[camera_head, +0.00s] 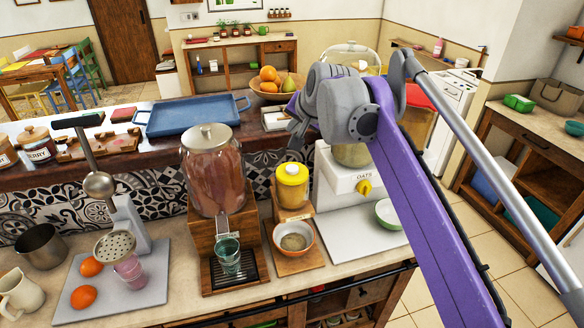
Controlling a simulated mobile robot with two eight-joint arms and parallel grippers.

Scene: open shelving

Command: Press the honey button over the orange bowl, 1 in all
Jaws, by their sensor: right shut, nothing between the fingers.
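The yellow honey dispenser (292,192) stands on a wooden stand on the counter, right of the large glass drink dispenser. My right arm comes in from the right. My right gripper (297,132) is shut and empty, above and a little behind the honey dispenser, apart from it. Its fingertips are partly hidden by my wrist. My left gripper is out of view.
The glass dispenser (213,178) with a small cup (229,257) stands close on the left. The white oats dispenser (342,186) and a green bowl (385,217) are close on the right. A blue tray (190,115) and fruit bowl (270,96) stand on the raised ledge behind.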

